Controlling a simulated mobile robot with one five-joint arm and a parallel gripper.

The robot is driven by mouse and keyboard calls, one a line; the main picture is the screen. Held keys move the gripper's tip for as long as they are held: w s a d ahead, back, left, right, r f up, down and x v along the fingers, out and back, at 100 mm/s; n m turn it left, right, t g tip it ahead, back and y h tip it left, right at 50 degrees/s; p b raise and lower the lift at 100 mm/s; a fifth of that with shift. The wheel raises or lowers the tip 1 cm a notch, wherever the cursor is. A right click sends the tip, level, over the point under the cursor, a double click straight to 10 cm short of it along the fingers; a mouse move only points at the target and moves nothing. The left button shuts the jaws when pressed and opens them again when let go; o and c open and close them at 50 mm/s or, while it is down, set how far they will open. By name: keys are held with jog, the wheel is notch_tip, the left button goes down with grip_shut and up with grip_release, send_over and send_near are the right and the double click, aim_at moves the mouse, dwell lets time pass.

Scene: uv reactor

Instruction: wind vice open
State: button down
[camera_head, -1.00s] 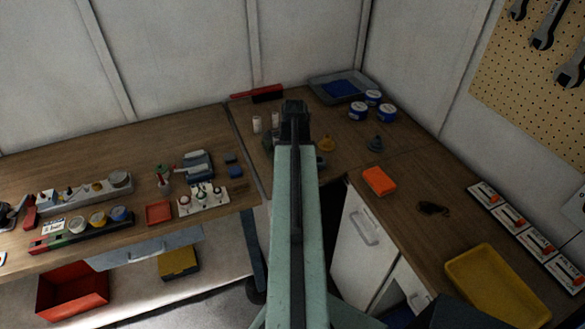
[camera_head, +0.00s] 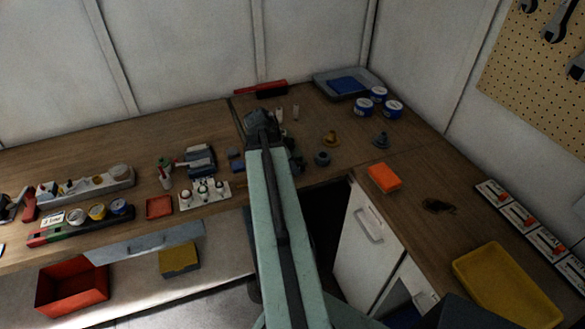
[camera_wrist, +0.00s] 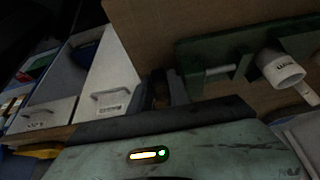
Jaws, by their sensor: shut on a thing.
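My gripper (camera_head: 262,118) is over the back corner of the bench, at the far end of my green arm. It also shows in the wrist view, where its dark fingers (camera_wrist: 168,90) are close together on a small dark piece, which appears to be the vice handle; it is too dark to see clearly. A dark green metal body with a grey bar, probably the vice (camera_wrist: 222,62), is at the upper right of the wrist view, beside the fingers. In the head view my arm hides most of this area.
A white holder (camera_head: 205,194) is left of my arm.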

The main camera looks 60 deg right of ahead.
jog(key=shift+w+d, duration=0.1)
jog(key=c, duration=1.5)
grip_release()
jog(key=shift+r, duration=0.15)
jog(key=p+v, duration=0.7)
jog(key=shift+a+r, duration=0.2)
jog(key=shift+r, duration=0.15)
jog(key=shift+w, duration=0.15)
